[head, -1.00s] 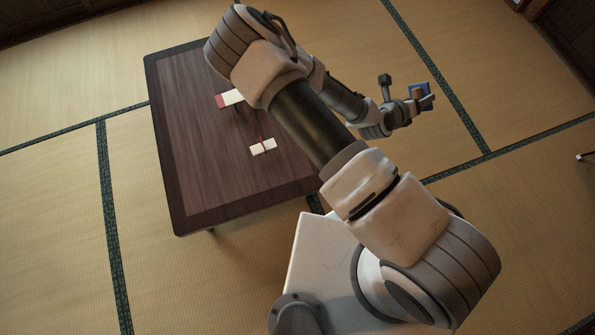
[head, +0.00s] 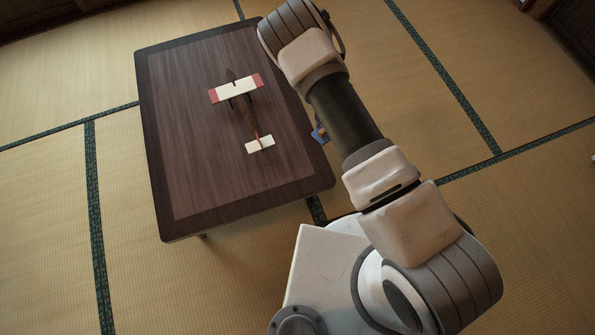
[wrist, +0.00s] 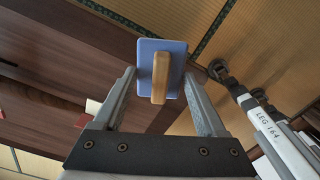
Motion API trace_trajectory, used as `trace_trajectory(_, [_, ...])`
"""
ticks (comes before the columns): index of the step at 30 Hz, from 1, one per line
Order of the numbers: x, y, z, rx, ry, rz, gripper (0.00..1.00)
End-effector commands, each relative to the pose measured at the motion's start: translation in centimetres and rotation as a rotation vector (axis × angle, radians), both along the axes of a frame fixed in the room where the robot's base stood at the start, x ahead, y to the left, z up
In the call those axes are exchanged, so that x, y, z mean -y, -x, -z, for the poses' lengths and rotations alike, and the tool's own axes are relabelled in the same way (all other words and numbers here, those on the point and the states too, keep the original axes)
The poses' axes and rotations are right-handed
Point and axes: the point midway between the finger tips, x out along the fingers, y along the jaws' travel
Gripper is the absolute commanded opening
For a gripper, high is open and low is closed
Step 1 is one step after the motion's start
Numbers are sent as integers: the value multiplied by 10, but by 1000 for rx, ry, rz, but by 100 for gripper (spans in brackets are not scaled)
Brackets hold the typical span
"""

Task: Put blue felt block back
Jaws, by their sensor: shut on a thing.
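The blue felt block (wrist: 161,60) is a flat blue slab with a wooden grip (wrist: 160,78) standing on it. In the wrist view my gripper (wrist: 159,72) has a finger on each side of the block and is shut on it. In the head view only a small part of the block (head: 319,133) shows, beside the table's right edge; my arm hides the rest of it and my gripper.
A dark wooden table (head: 180,205) stands left of my arm. A model plane (head: 238,88) with cream, red-tipped wings sits on it, and much of the tabletop around it is bare. Tatami floor (head: 50,200) lies open around the table.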

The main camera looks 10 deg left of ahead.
Motion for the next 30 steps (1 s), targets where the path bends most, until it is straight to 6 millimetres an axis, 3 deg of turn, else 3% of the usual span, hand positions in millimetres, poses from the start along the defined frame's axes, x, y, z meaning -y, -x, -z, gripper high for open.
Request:
trace_trajectory(5, [-21,14,12,-4,-19,0,22])
trace_trajectory(18, [-69,89,66,-2,-15,-1,22])
trace_trajectory(25, [-75,97,76,-2,-15,1,22])
trace_trajectory(30, [-74,97,103,-3,-15,2,22])
